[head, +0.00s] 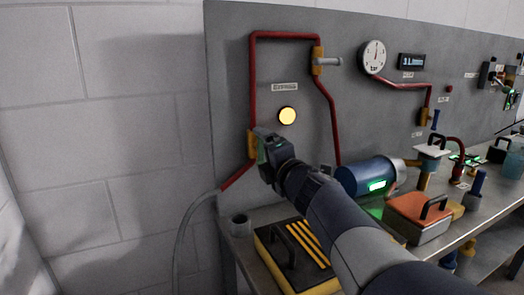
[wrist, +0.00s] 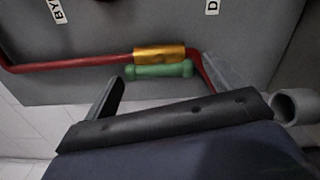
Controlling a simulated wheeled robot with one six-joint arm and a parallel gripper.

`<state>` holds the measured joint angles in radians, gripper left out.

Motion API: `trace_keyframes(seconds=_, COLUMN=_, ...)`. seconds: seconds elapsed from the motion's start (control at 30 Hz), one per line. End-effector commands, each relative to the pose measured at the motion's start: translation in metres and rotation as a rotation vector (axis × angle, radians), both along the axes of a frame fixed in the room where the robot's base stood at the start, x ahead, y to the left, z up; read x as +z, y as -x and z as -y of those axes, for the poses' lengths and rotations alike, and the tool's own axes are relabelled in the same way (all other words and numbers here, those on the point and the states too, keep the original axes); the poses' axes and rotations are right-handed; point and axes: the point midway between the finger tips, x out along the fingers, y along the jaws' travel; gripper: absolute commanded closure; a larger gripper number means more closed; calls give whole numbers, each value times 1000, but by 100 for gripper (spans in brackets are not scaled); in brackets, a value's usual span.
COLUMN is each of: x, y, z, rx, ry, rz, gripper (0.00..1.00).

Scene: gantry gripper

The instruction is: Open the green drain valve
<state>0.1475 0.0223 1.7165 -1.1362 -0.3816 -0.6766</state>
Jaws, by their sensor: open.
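The green drain valve's handle (wrist: 158,71) shows in the wrist view as a short green bar with knobbed ends. It lies alongside the brass valve body (wrist: 158,53) and roughly parallel to it, on the red pipe (wrist: 70,63). My gripper (wrist: 163,76) is open, with one finger left of the handle and one right of it. The handle lies between the fingertips, with a visible gap on the left; contact on the right I cannot tell.
Another brass valve (head: 318,61) with a grey handle sits higher on the panel (head: 228,60). A yellow lamp (head: 287,116) is nearby. A black-and-yellow case (head: 262,258), a blue cylinder (head: 362,178) and an orange box (head: 415,218) stand on the bench below my arm.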

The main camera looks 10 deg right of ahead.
Motion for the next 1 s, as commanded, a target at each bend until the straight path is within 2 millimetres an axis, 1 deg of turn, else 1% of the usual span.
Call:
trace_keyframes(seconds=0.03, x=2, y=10, z=3, rx=-3, ry=1, rz=2, gripper=12)
trace_keyframes(seconds=0.2, x=3, y=41, z=9, rx=-5, ry=1, rz=1, gripper=12)
trace_keyframes(seconds=0.3, x=2, y=57, z=12, rx=-3, ry=1, rz=1, gripper=12)
trace_keyframes(seconds=0.43, x=1, y=72, z=15, rx=-3, ry=0, rz=1, gripper=12)
trace_keyframes(seconds=0.63, x=0, y=83, z=17, rx=-1, ry=0, rz=-2, gripper=12)
trace_keyframes(seconds=1.0, x=-1, y=83, z=16, rx=0, ry=0, rz=-1, gripper=12)
